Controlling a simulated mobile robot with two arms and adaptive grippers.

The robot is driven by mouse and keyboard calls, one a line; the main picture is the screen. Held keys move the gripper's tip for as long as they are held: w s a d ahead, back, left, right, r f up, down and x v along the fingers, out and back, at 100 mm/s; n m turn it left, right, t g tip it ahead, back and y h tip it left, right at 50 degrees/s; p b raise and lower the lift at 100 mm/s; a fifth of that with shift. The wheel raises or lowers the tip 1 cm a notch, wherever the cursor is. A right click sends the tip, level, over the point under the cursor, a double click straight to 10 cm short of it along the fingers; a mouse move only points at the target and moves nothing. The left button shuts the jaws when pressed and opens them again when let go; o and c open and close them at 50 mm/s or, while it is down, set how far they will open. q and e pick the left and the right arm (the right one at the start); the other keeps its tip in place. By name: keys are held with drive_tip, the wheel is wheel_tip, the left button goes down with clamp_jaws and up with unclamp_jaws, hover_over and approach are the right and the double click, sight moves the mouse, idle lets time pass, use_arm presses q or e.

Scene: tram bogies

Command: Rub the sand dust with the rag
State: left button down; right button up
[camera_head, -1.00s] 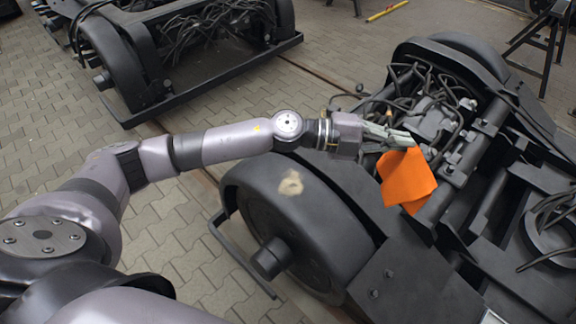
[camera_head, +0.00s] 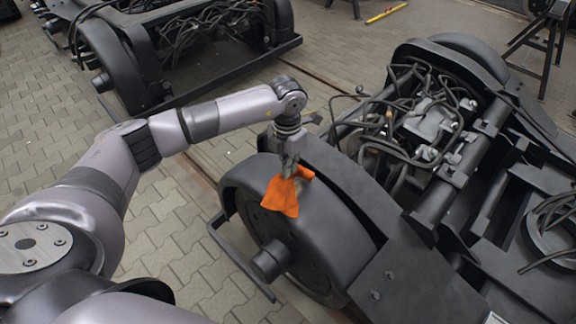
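The orange rag (camera_head: 282,196) hangs from my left gripper (camera_head: 289,168), which points down and is shut on it. The rag lies against or just over the top of the black wheel cover (camera_head: 335,222) of the near bogie. A pale patch of sand dust (camera_head: 302,186) shows in small part at the rag's right edge; the rag and gripper hide the rest. My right gripper is not in view.
The near bogie (camera_head: 430,205) fills the right side, with cables and pipes behind the wheel. A second bogie (camera_head: 190,40) stands at the back left. Paved floor (camera_head: 180,230) lies open between them. A yellow bar (camera_head: 386,13) lies at the back.

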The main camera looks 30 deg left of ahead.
use_arm(q)
drive_tip(key=b, duration=0.7)
hover_over(287, 199)
wheel_tip(287, 199, down, 9)
drive_tip(key=shift+w, duration=0.1)
drive_tip(key=c, duration=2.2)
unclamp_jaws()
drive_tip(key=o, duration=1.4)
drive_tip(key=shift+f+b, duration=1.15)
drive_tip(key=shift+f, duration=0.5)
drive_tip(key=shift+c, duration=0.4)
drive_tip(key=shift+c, duration=1.1)
